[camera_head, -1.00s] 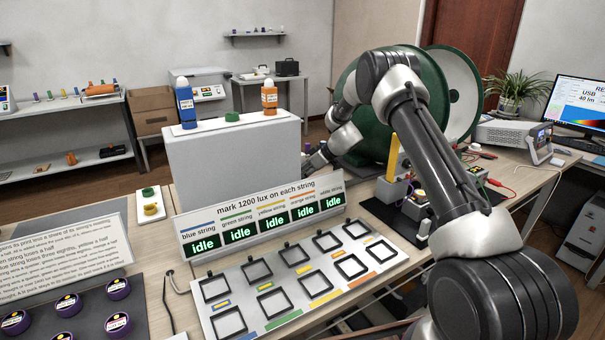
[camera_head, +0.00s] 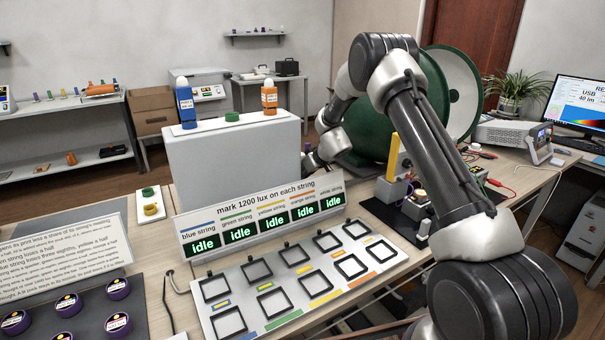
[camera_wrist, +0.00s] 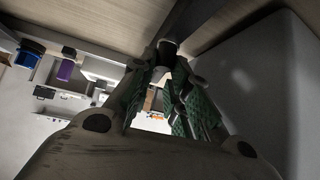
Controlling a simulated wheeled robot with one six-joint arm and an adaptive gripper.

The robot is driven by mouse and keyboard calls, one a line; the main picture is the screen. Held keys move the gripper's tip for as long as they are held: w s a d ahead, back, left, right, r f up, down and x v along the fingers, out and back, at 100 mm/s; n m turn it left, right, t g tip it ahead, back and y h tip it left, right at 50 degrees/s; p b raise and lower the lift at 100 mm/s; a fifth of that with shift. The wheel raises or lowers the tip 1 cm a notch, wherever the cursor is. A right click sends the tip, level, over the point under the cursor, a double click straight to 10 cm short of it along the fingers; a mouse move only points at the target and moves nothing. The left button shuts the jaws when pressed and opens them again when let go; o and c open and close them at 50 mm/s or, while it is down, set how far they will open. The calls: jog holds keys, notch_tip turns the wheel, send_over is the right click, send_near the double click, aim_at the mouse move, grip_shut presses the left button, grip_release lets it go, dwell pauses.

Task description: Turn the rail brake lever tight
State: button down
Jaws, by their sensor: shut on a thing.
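My gripper (camera_wrist: 168,68) shows in the wrist view with its green-padded fingers closed together at the tips. They are shut on a small dark, round-ended piece, which appears to be the brake lever (camera_wrist: 167,46). It sits beside a dark rail (camera_wrist: 197,18) that runs diagonally at the top. How far the lever is turned cannot be told. In the head view my gripper and the lever are hidden behind the large grey box (camera_head: 235,170); only my wrist shows above its right edge.
The green sphere (camera_head: 375,125) stands close behind my arm. A yellow upright piece (camera_head: 393,157) on a small device stands right of my wrist. The panel of square frames (camera_head: 290,280) lies in front. In the wrist view a grey wall (camera_wrist: 262,90) is close at right.

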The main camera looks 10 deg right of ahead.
jog(key=shift+m+t+h, duration=0.3)
jog(key=shift+m+h, duration=0.6)
jog(key=shift+m, duration=0.4)
jog(key=c, duration=1.5)
grip_release()
notch_tip(320, 180, up, 10)
jog(key=shift+r, duration=0.1)
